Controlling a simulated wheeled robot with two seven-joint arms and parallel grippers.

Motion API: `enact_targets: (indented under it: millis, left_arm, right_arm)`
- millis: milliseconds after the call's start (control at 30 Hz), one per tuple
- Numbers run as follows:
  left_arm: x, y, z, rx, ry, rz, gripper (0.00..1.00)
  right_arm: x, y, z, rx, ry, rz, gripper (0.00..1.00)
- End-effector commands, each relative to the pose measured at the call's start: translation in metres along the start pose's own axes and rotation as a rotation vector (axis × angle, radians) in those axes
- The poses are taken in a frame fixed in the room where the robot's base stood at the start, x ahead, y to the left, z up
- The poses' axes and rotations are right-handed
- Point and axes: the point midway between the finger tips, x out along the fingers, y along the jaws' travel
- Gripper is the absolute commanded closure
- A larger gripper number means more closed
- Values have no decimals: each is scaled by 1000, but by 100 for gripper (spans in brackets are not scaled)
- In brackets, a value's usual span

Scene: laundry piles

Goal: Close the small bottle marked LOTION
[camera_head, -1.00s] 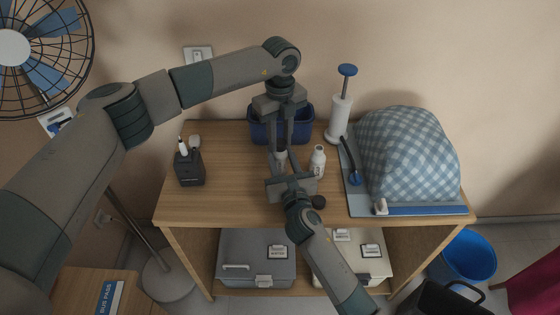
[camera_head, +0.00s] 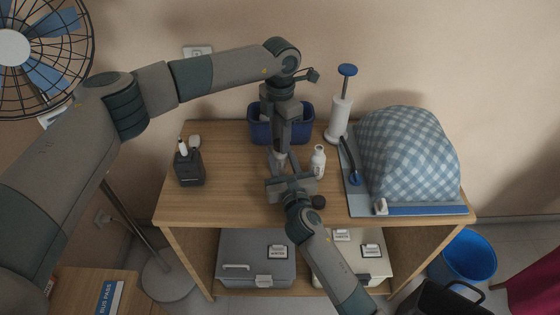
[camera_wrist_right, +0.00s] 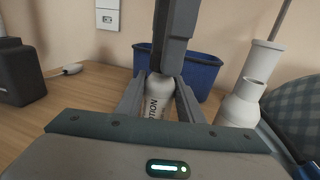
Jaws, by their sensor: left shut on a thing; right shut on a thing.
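The small white bottle marked LOTION (camera_wrist_right: 156,100) stands upright in the right wrist view, with part of its lettering showing. It is a small pale shape in the head view (camera_head: 280,157). My right gripper (camera_head: 280,170) is shut around its body from the front, one finger on each side. My left gripper (camera_head: 281,147) points straight down from above, shut at the bottle's top; it also shows in the right wrist view (camera_wrist_right: 168,70). The cap between its fingers is hidden, so I cannot tell how it sits on the neck.
Another white bottle (camera_head: 318,162), open-necked, stands close to the right, with a dark round cap (camera_head: 318,201) near it. A blue bin (camera_head: 262,132) and white pump dispenser (camera_head: 340,118) stand behind. A black holder (camera_head: 189,170) is at left; the tabletop (camera_head: 225,200) between is clear.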

Motion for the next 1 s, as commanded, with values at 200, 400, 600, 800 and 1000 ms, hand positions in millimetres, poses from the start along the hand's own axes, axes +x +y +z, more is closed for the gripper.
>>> enact_targets:
  millis: [200, 400, 600, 800, 1000]
  left_arm:
    - [0, 0, 0, 337, -1, 2, 100]
    - [0, 0, 0, 651, -1, 2, 100]
    - [0, 0, 0, 965, 1, 1, 100]
    - [0, 0, 0, 1274, 0, 3, 100]
    - [0, 0, 0, 1351, 0, 3, 100]
  right_arm:
    - [0, 1, 0, 0, 1, 1, 100]
    - [0, 0, 0, 0, 1, 1, 100]
    - [0, 0, 0, 0, 1, 1, 100]
    - [0, 0, 0, 0, 1, 1, 100]
    - [0, 0, 0, 0, 1, 0, 100]
